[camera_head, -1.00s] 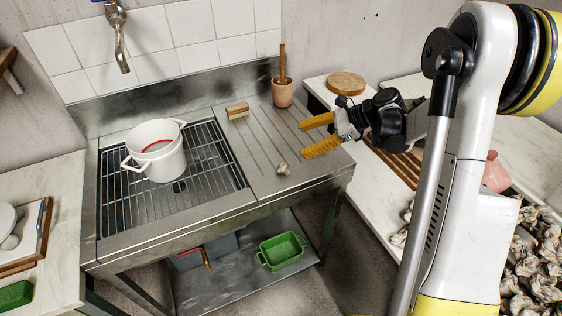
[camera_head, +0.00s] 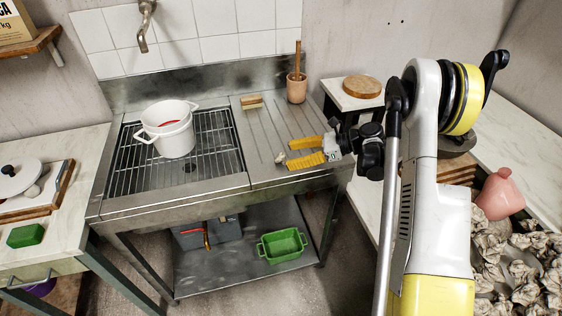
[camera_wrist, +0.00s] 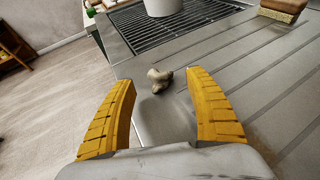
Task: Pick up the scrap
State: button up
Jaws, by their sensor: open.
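The scrap (camera_wrist: 159,80) is a small greyish-beige lump of clay on the steel drainboard, close to its front edge. In the head view the scrap (camera_head: 281,158) lies just left of my fingertips. My gripper (camera_head: 290,153) is open and empty, with yellow fingers pointing left, low over the drainboard. In the wrist view my gripper (camera_wrist: 158,82) has a finger on either side of the picture, and the scrap shows between and a little beyond the tips. I cannot tell whether the fingers touch the drainboard.
A white pot (camera_head: 170,130) stands on the sink grate (camera_head: 215,150). A green tray (camera_head: 282,246) sits on the shelf below. A pink vessel (camera_head: 498,194) and crumpled lumps (camera_head: 510,255) are at right.

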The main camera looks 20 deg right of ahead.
aim_at(281, 155)
jog(key=b+x, duration=0.1)
jog(key=x, duration=0.3)
jog(key=c, duration=1.3)
jog(key=shift+c, duration=0.2)
jog(key=shift+r, duration=0.15)
notch_tip(281, 155, up, 4)
jog(key=shift+r+p, duration=0.2)
jog(key=shift+p, duration=0.9)
jog(key=s+r+p, duration=0.1)
jog(key=s+r, duration=0.1)
jog(key=s, duration=0.2)
jog(key=s+r+p, duration=0.1)
jog(key=s+r, duration=0.1)
jog(key=s, duration=0.1)
jog(key=s+r+p, duration=0.1)
jog(key=s+r, duration=0.1)
jog(key=s, duration=0.2)
jog(key=shift+s+d+r, duration=0.2)
jog(key=shift+s+d, duration=0.2)
